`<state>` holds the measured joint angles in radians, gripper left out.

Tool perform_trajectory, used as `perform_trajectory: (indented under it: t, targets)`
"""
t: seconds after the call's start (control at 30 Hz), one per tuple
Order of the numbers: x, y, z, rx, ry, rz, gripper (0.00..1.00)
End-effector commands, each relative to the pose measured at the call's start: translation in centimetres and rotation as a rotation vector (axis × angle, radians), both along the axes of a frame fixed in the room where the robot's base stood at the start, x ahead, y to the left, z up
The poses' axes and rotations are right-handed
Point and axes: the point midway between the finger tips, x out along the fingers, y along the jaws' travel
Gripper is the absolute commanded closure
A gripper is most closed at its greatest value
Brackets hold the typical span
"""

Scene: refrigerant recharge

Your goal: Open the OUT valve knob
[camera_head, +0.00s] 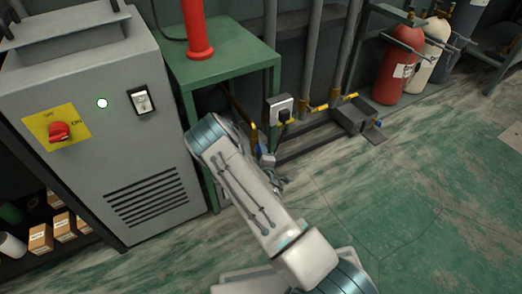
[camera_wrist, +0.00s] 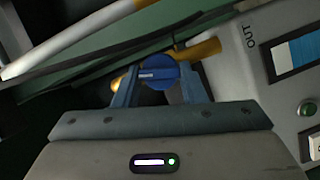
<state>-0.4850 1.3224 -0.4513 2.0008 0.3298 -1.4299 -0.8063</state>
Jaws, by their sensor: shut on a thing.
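The round blue OUT valve knob (camera_wrist: 158,72) shows in the upper middle of the wrist view, on a brass-coloured pipe fitting (camera_wrist: 205,49). My gripper (camera_wrist: 158,80) has its two blue fingers on either side of the knob and is shut on it. A pale grey panel (camera_wrist: 257,77) with the printed word OUT stands just right of the knob. In the head view my arm reaches down beside the green stand and hides the knob and most of my gripper.
A grey cabinet (camera_head: 85,110) with a red switch (camera_head: 60,132) stands left. A green stand (camera_head: 225,55) carries a red cylinder (camera_head: 196,30). Pipes and a wall-side box (camera_head: 279,108) are close to my arm. Gas cylinders (camera_head: 398,65) stand back right. The green floor (camera_head: 430,190) at right is clear.

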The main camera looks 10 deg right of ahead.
Motion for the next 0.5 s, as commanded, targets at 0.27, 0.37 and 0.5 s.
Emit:
perform_trajectory:
  t: [0.27, 0.37, 0.5]
  targets:
    - [0.04, -0.24, 0.6, 0.242, 0.077, -0.003, 0.85]
    - [0.05, -0.27, 0.58, 0.32, 0.103, -0.004, 0.85]
    - [0.09, -0.33, 0.63, 0.414, 0.132, -0.003, 0.85]
